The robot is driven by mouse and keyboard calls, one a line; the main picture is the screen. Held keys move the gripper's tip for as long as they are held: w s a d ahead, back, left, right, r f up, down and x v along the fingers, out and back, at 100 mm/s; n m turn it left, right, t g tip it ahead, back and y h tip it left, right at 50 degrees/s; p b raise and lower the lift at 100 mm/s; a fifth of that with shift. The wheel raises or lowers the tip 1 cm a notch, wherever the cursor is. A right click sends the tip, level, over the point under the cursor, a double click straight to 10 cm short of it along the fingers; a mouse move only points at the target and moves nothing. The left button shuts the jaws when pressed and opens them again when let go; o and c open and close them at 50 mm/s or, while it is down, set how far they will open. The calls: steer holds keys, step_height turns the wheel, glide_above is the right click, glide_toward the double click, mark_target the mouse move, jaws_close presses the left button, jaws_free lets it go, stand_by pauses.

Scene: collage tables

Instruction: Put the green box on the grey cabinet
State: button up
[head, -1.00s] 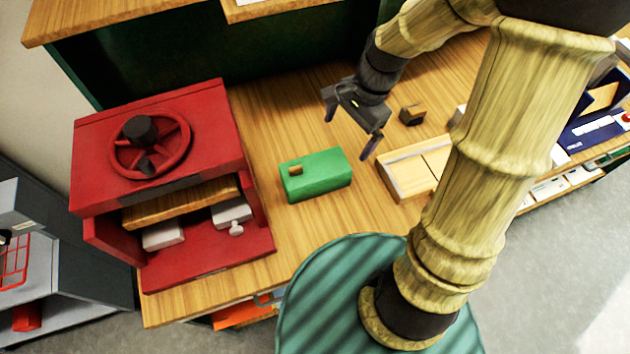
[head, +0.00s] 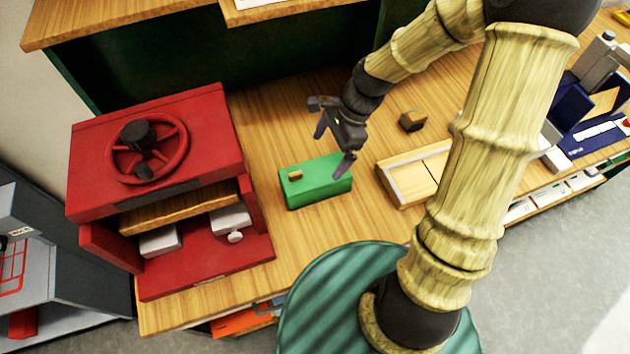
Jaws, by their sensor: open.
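The green box (head: 315,181) lies on the wooden tabletop, right of the red press. It has a small wooden block on its top at the left end. My gripper (head: 331,151) is open and empty, with its fingers pointing down. It is just behind and above the box, and its nearer finger overlaps the box's right end in the picture. I cannot tell whether that finger touches the box. A grey cabinet-like unit (head: 78,240) stands on the floor at the lower left, partly cut off by the picture's edge.
A red press (head: 85,190) with a handwheel fills the table's left end. A wooden tray (head: 393,187) and a small dark block (head: 412,120) are to the right of the box. Blue equipment (head: 590,140) stands at the far right. Bare tabletop lies in front of the box.

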mark_target(317, 172)
steer(key=x, duration=0.6)
steer(key=shift+a+f, duration=0.1)
steer(key=shift+f, duration=0.15)
steer(key=shift+s, duration=0.1)
steer(key=shift+s+a+f+p, duration=0.15)
steer(key=shift+f+p, duration=0.2)
steer(key=shift+p+x, duration=0.45)
steer(key=shift+x, duration=1.7)
steer(key=c, duration=1.1)
steer(key=shift+r, duration=0.15)
